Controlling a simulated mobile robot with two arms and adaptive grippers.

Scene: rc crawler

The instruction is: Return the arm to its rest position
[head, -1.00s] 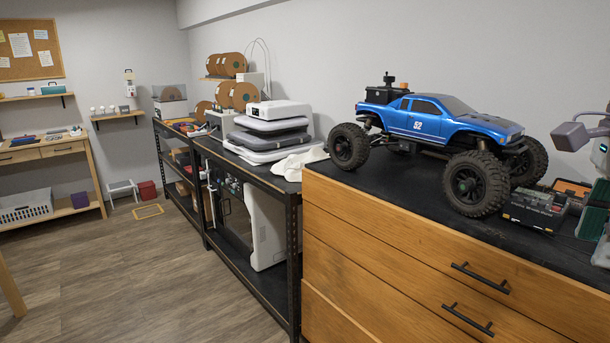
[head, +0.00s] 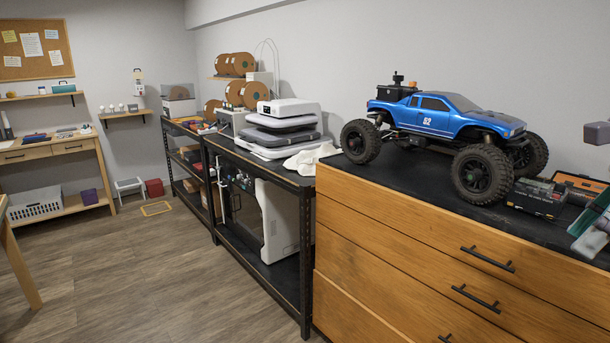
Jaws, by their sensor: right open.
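My right gripper (head: 589,228) shows at the right edge of the head view, cut off by the frame. Its teal and pale grey parts are tilted above the black top of the wooden drawer cabinet (head: 420,225). It is open, and I see nothing held in it. Most of the right arm is outside the picture. My left gripper is not in view. A blue RC crawler (head: 437,116) with large black tyres stands on the cabinet, left of the right gripper and apart from it.
A small dark box (head: 537,197) and an open orange-edged case (head: 580,183) lie near the right gripper. A grey-purple block-like part (head: 597,133) juts in above. A black metal shelf (head: 262,170) stands left of the cabinet.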

